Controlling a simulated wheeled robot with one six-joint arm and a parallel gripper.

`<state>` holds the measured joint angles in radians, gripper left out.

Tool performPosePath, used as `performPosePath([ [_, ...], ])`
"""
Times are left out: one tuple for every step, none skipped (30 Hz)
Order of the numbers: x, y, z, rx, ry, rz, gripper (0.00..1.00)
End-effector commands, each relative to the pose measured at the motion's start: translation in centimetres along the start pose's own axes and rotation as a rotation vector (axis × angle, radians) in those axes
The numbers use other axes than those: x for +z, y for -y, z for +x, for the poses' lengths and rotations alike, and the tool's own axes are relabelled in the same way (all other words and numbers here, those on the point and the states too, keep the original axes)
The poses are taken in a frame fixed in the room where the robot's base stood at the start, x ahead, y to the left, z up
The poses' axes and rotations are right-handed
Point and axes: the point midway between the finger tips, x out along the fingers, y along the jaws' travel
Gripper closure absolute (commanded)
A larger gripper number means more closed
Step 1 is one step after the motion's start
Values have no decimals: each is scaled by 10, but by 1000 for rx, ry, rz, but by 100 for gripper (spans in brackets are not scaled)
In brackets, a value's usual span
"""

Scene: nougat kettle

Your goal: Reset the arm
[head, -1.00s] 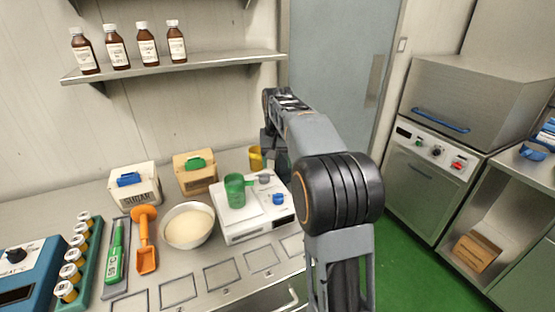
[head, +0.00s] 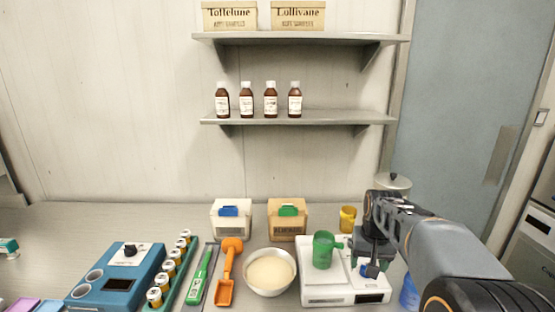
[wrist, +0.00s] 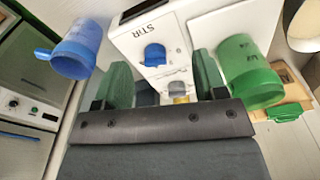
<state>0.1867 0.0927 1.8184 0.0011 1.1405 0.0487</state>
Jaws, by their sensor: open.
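My gripper (wrist: 160,78) is open, with nothing between its two fingers in the wrist view. It hangs at the right side of the white stirrer (head: 332,298), over its knobs, in the head view; its tips are hard to make out there. The stirrer's STIR label and blue knob (wrist: 155,55) show ahead of the fingers. A green cup (head: 323,250) stands on the stirrer plate, and it also shows right of the fingers in the wrist view (wrist: 248,75). My arm reaches in from the lower right and hides part of the counter.
A blue cup (head: 409,293) is beside the stirrer, partly hidden by my arm. A yellow cup (head: 348,219) and a lidded pot (head: 394,184) stand behind. Left are a bowl (head: 270,272), orange scoop (head: 228,270) and blue heater (head: 118,277). Shelves (head: 300,118) hang above.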

Motion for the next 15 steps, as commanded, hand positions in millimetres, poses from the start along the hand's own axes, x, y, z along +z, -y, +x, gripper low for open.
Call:
performPosePath([
  [25,7,0,-3,-23,-31,35],
  [38,10,2,-5,-37,-48,35],
  [56,14,5,-8,-56,-73,35],
  [70,16,6,-10,-70,-91,35],
  [83,19,8,-12,-84,-106,35],
  [99,22,11,-15,-102,-126,35],
  [111,23,13,-17,-113,-139,35],
  [121,25,14,-19,-125,-152,35],
  [134,27,16,-22,-138,-167,35],
  [142,28,17,-25,-148,-176,35],
  [150,29,18,-27,-156,-185,35],
  [158,30,18,-30,-166,-195,35],
  [164,30,18,-31,-173,-201,35],
  [168,31,18,-33,-179,-207,35],
  [172,32,16,-36,-191,-215,35],
])
